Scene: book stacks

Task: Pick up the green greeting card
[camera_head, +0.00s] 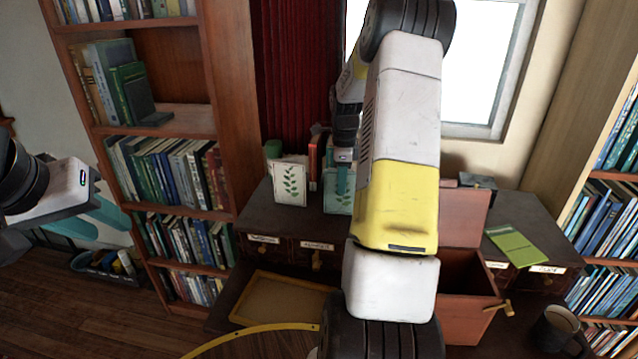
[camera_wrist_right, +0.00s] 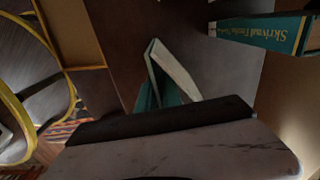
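My arm hides some of the area. In the right wrist view a folded card (camera_wrist_right: 172,72), teal and pale, stands partly open just beyond my gripper's housing. I cannot tell whether the fingers are closed on it. My left gripper (camera_head: 105,222) is at the far left, away from the desk, with its teal fingers apart and empty.
The white plant card (camera_head: 290,184) stands close to the left of my right gripper. A green booklet (camera_head: 516,246) lies on the desk's right side, near a dark mug (camera_head: 558,328). A red-brown box (camera_head: 468,285) is open behind my right arm. Bookshelves flank the desk.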

